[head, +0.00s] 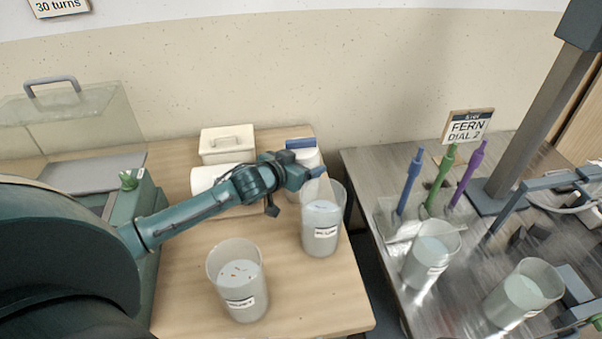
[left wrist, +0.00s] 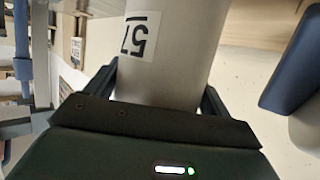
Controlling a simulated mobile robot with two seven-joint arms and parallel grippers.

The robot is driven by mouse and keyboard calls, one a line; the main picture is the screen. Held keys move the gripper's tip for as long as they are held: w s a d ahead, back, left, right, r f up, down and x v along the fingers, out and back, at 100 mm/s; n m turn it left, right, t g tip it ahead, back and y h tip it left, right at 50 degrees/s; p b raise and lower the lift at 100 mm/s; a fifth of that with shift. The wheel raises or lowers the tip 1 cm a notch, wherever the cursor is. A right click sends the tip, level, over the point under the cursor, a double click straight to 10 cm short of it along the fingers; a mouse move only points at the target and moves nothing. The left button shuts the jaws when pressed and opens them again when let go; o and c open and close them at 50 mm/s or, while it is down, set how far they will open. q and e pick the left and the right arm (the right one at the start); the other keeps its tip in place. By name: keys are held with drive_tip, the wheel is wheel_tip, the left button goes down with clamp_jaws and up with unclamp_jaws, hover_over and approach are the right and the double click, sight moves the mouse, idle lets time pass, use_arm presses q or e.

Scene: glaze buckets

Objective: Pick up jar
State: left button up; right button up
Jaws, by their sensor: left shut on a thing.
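A pale, smooth jar (left wrist: 175,55) with a printed white label, the print upside down, fills the middle of the left wrist view. My left gripper (left wrist: 160,92) is shut on it, with one dark finger on either side. In the head view my left gripper (head: 312,174) is at the back right of the wooden table, above the far rim of a labelled bucket. A white thing with a blue top (head: 300,144) shows right behind it, partly hidden by the gripper. I cannot tell whether the jar clears the table. My right gripper is not in view.
Labelled buckets stand close by, one beneath my gripper (head: 320,233) and one in front (head: 238,285). A white roll (head: 210,180) and a lidded box (head: 228,146) lie behind the arm. A gap separates the metal bench (head: 400,315), which holds more buckets and coloured tools.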

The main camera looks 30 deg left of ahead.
sight(301, 139)
use_arm(q)
drive_tip(key=c, duration=0.6)
drive_tip(key=shift+w+r, duration=0.1)
drive_tip(key=shift+r, duration=0.15)
wheel_tip(301, 139, up, 10)
drive_tip(key=shift+r+p, duration=0.1)
drive_tip(key=shift+p, duration=0.45)
drive_tip(key=shift+r+p, duration=0.75)
drive_tip(key=shift+r, duration=0.1)
drive_tip(key=shift+r+p, duration=0.8)
drive_tip(key=shift+p, duration=0.05)
drive_tip(key=shift+r+p, duration=1.3)
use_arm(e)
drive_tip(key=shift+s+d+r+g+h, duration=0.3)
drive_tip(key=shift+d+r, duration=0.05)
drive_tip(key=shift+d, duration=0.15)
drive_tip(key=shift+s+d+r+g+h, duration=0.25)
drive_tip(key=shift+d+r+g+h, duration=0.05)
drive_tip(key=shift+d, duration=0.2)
